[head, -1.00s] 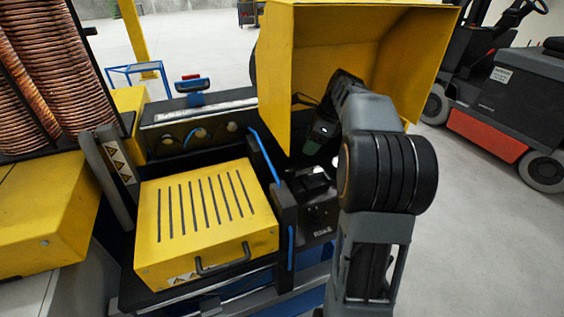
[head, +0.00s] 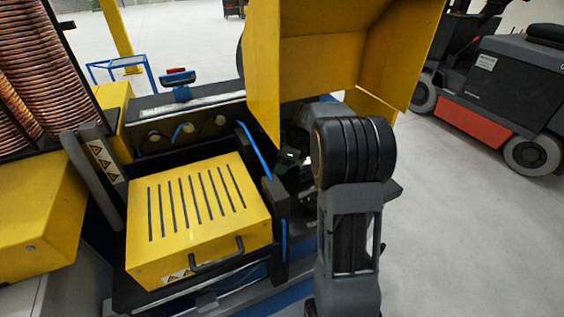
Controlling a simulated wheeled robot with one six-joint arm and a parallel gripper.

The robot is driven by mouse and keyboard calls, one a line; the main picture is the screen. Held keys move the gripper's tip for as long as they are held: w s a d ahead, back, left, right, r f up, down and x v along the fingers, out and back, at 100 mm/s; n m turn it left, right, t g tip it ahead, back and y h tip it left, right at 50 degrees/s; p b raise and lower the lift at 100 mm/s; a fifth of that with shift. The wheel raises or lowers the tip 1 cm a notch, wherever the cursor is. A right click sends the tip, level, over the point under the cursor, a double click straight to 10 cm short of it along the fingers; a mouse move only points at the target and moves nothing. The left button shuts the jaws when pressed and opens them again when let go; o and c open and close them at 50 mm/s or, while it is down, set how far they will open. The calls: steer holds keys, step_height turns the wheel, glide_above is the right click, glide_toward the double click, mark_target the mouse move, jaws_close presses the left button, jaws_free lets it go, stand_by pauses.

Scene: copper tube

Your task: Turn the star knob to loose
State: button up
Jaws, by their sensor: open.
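I cannot make out the star knob; the dark area under the yellow hood (head: 325,60) where my arm reaches is shadowed and partly covered by my arm. My gripper (head: 290,158) shows only as a small dark part with a greenish mark, left of my arm's big joint and below the hood. It is open, but its fingertips are hard to see. I cannot tell whether it touches anything.
A yellow slotted box (head: 195,215) with a black handle (head: 217,262) stands left of my arm. A blue hose (head: 254,150) runs beside it. Copper coils (head: 30,85) stand at the far left. A forklift (head: 500,90) stands at the right, with open floor before it.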

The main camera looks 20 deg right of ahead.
steer(key=shift+f, duration=0.2)
steer(key=shift+c, duration=0.5)
jaws_close()
